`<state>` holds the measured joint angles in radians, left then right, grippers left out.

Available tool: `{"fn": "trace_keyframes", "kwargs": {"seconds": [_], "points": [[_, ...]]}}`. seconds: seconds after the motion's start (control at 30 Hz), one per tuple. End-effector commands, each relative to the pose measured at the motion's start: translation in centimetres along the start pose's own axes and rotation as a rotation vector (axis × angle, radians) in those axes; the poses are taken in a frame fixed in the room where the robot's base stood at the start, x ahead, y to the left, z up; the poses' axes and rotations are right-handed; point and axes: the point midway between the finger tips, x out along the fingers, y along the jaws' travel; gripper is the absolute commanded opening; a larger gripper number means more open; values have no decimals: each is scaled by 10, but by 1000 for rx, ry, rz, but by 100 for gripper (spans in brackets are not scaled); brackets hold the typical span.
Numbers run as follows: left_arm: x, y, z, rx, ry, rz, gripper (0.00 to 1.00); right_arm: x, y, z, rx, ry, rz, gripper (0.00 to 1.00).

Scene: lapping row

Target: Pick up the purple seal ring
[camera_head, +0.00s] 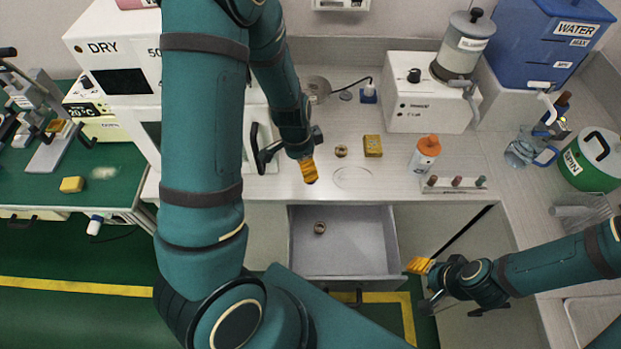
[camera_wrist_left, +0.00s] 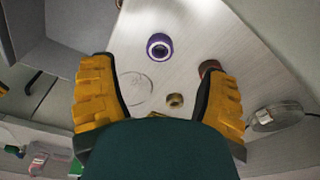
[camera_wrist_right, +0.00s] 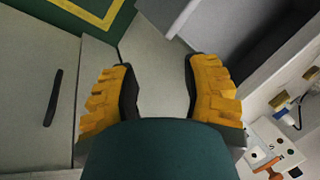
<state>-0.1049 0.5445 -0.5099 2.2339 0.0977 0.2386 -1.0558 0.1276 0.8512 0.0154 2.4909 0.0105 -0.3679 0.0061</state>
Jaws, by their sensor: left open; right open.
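The purple seal ring (camera_wrist_left: 159,46) lies on the pale counter in the left wrist view, with a white inner band and a dark hole. It appears between and beyond the fingers of my open left gripper (camera_wrist_left: 157,68), apart from them. In the head view my left gripper (camera_head: 307,173) is over the counter's front part and hides the purple ring. My right gripper (camera_head: 421,283) is open and empty, low at the right of the open drawer.
A brass ring (camera_head: 341,151) and a yellow block (camera_head: 373,146) stand near a circle marked on the counter. A reddish-brown item (camera_wrist_left: 208,68) is partly behind a left finger. The open drawer (camera_head: 347,263) holds a brown ring (camera_head: 320,228). An orange-capped bottle (camera_head: 427,154) stands right.

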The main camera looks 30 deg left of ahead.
Motion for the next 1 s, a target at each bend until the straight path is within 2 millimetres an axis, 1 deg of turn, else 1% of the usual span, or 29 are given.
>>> {"fn": "trace_keyframes", "kwargs": {"seconds": [0.03, 0.1, 0.27, 0.33, 0.5, 0.6, 0.73, 0.97, 1.0], "points": [[9, 0, 0, -1, -1, 2, 75, 3, 1, 1, -1, -2, 0, 47], [16, 0, 0, -1, -1, 1, 75, 4, 2, 2, -2, -4, -1, 47], [24, 0, -1, 0, 0, 1, 75, 6, 2, 3, -2, -6, -1, 47], [31, 0, -2, 0, 0, 1, 75, 7, 3, 4, -3, -7, -1, 47], [56, -1, -8, 0, -2, 2, 75, 13, 5, 6, -4, -13, -2, 47], [68, -1, -9, -1, 0, 0, 75, 16, 6, 8, -5, -15, -2, 47], [74, -1, -9, -1, 0, 0, 75, 16, 6, 8, -6, -17, -2, 47], [74, -1, -9, 0, 1, 0, 76, 16, 6, 8, -6, -17, -2, 47], [74, -1, -9, 0, 1, 0, 62, 16, 6, 8, -5, -17, -2, 47]]}}
